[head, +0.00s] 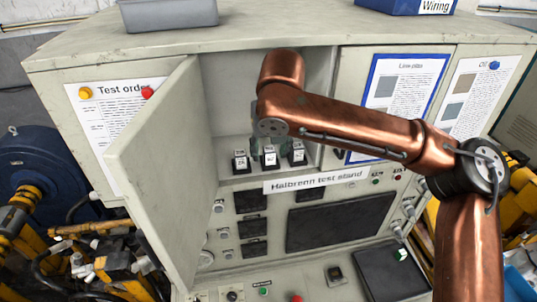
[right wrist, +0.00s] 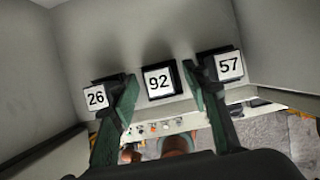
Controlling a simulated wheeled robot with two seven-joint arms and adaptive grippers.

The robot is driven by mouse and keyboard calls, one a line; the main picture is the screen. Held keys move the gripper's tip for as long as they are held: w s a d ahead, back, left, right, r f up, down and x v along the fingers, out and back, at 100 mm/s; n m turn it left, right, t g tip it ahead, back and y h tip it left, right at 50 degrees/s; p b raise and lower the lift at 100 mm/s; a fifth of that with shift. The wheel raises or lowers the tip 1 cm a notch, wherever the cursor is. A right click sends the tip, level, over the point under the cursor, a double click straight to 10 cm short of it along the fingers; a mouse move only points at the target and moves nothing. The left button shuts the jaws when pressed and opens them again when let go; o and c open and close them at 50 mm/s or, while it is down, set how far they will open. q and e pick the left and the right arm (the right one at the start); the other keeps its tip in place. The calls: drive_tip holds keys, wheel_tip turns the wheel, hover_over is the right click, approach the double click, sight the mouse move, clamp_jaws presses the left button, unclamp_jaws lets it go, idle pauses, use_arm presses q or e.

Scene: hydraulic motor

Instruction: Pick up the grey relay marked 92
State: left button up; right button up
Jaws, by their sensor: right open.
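The relay marked 92 (right wrist: 159,82) is a small block with a white number label and dark sides. It is the middle one of three on the shelf of the open cabinet, and it also shows in the head view (head: 270,158). My right gripper (right wrist: 160,80) is open above the relays, one green finger on each side of the 92 relay. The fingers look apart from it, though their height over it is hard to tell. In the head view the right gripper (head: 268,143) is partly hidden by my wrist. My left gripper is not in view.
The relay marked 26 (right wrist: 96,97) stands close beside the left finger, and the relay marked 57 (right wrist: 229,65) close beside the right finger. The cabinet door (head: 158,165) stands open at the left. A grey bin (head: 168,13) and blue box (head: 404,6) are on top.

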drive_tip(key=shift+c, duration=0.2)
clamp_jaws()
drive_tip(key=shift+r, duration=0.1)
